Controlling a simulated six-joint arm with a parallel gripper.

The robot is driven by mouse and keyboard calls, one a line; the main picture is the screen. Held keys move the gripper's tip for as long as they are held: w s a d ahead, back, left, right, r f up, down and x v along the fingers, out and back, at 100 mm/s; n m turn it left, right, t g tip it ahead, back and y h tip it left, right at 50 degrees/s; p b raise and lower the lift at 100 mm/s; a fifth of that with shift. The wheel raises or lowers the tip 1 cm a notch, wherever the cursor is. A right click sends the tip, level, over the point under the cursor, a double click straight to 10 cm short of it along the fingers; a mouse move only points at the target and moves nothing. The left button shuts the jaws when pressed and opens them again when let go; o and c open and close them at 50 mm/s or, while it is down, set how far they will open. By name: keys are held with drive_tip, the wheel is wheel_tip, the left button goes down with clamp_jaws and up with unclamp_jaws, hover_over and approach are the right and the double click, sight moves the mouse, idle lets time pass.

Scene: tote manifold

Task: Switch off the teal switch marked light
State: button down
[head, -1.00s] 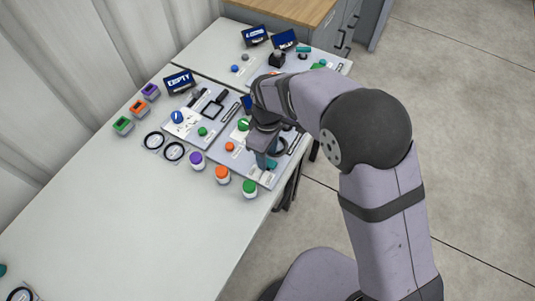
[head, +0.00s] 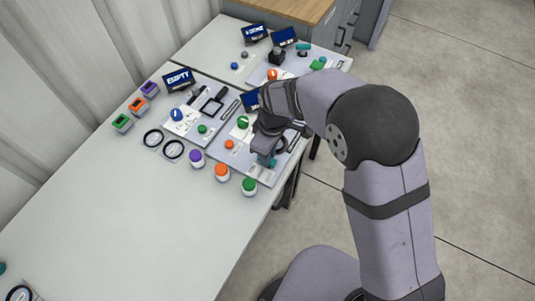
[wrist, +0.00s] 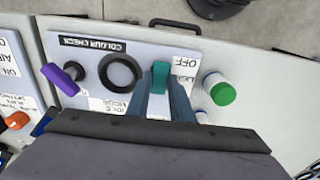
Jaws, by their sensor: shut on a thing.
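The teal switch (wrist: 160,76) stands up from a pale panel (wrist: 145,45) in the wrist view. A white label reading OFF (wrist: 184,66) is just to its right, and a partly hidden label lies below that. My gripper (wrist: 163,98) is shut on the teal switch, with one blue-grey finger on either side of its lower part. In the head view my gripper (head: 265,158) is low over the near right part of the panel, and only a small bit of teal shows beside the fingers. The switch's base is hidden by the fingers.
In the wrist view a green-capped jar (wrist: 221,92) stands close to the right of my fingers. A black ring (wrist: 121,72) and a purple lever (wrist: 62,79) are to the left. In the head view, the near table (head: 140,220) is mostly clear.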

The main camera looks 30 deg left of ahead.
sight(274, 163)
drive_tip(key=shift+d+f+y+b, duration=0.15)
drive_tip(key=shift+f+y+b, duration=0.1)
drive_tip(key=shift+y+b, duration=0.55)
drive_tip(key=shift+r+b, duration=0.25)
drive_tip(key=shift+b, duration=0.15)
drive_tip(key=c, duration=1.6)
unclamp_jaws()
drive_tip(key=shift+o, duration=0.2)
drive_tip(key=shift+r, duration=0.1)
drive_tip(key=shift+b+v, duration=0.5)
drive_tip(key=shift+v, duration=3.1)
drive_tip(key=shift+d, duration=0.1)
